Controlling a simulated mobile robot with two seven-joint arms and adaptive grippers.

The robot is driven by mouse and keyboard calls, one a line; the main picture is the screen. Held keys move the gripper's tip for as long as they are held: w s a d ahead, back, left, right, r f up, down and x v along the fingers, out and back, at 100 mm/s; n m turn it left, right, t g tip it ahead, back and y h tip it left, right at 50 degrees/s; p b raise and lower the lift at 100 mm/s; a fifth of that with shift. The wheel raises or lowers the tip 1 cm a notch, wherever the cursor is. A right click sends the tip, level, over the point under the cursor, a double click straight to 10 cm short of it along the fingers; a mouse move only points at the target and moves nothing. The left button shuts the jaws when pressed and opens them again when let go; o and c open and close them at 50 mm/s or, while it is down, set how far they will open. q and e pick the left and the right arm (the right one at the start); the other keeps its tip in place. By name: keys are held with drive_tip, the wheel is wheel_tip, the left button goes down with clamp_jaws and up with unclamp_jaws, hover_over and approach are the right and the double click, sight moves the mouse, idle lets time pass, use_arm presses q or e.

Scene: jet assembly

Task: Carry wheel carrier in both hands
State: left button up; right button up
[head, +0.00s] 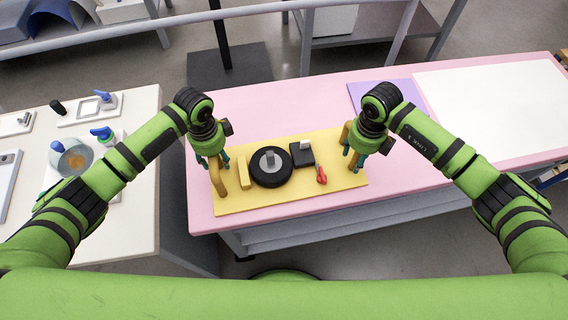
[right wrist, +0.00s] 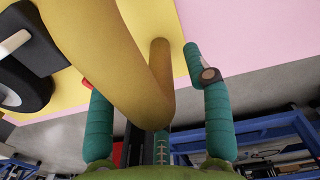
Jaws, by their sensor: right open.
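The wheel carrier (head: 305,192) is a flat yellow board near the front edge of the pink table, with an ochre handle at each end. A black wheel (head: 258,178) with a grey hub, a black block (head: 300,154) and a red-handled tool (head: 321,175) lie on it. My left gripper (head: 214,164) is at the left handle (head: 243,173); its finger gap is unclear. My right gripper (head: 354,160) is at the right handle. In the right wrist view the handle (right wrist: 115,60) runs between my open, spread teal fingers (right wrist: 150,105).
The pink table (head: 445,185) is clear right of the carrier, with a purple mat (head: 365,93) and a white sheet (head: 490,110) further back. A grey rail crosses behind.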

use_arm(q)
clamp_jaws()
use_arm(e)
clamp_jaws()
use_arm(q)
drive_tip(key=shift+w+r, duration=0.1)
drive_tip(key=shift+r, duration=0.1)
use_arm(e)
drive_tip(key=shift+w+r, duration=0.1)
drive_tip(key=shift+r, duration=0.1)
